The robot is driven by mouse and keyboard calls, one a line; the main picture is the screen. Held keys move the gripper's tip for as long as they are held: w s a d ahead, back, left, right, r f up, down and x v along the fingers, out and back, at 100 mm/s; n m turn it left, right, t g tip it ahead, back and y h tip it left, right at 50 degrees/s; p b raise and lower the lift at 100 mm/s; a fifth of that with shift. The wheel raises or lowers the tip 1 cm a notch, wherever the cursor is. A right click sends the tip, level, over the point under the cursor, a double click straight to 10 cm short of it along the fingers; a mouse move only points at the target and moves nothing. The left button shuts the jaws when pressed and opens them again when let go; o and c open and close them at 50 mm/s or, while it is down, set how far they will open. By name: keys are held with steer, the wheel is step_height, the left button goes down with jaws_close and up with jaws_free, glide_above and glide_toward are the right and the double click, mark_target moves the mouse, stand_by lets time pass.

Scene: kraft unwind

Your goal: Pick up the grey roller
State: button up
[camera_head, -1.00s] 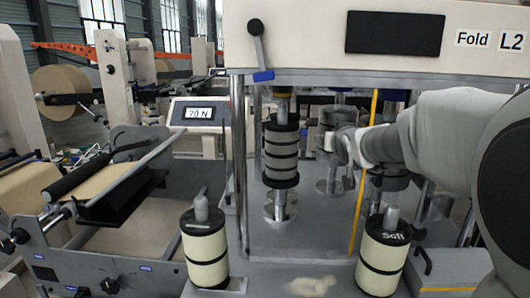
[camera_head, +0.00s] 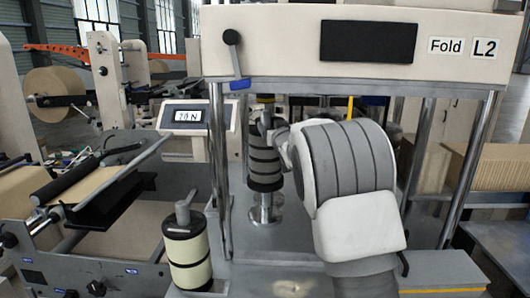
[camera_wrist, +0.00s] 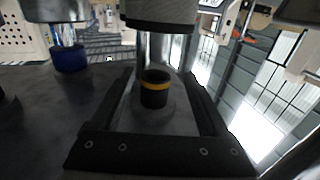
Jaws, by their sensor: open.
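The grey roller (camera_head: 264,160) is a dark grey cylinder with lighter rings. It stands upright on a metal base under the machine head marked Fold L2. My arm reaches in from the right, and its end is beside the roller's upper part, partly hiding it. In the wrist view my gripper (camera_wrist: 165,78) is open, with its two dark fingers apart. A black cylinder with a yellow band (camera_wrist: 155,88) shows between the fingers. A grey cylinder with a dark rim (camera_wrist: 158,14), perhaps the roller, is at the top, beyond the fingers. Contact cannot be told.
A cream roller (camera_head: 187,249) with black ends stands at the front, left of centre. Metal posts (camera_head: 220,165) stand beside the grey roller and at right. A display reading 70 N (camera_head: 188,117) is at left. In the wrist view a blue-banded cylinder (camera_wrist: 69,58) is at upper left.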

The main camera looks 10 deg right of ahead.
mark_target(267, 116)
steer(key=w+p, duration=0.2)
steer(key=w, duration=0.4)
steer(key=shift+a, duration=0.15)
steer(key=shift+w+f+p, duration=0.1)
steer(key=shift+w+p, duration=1.5)
steer(key=shift+w, duration=1)
jaws_close()
steer(key=shift+r, duration=0.3)
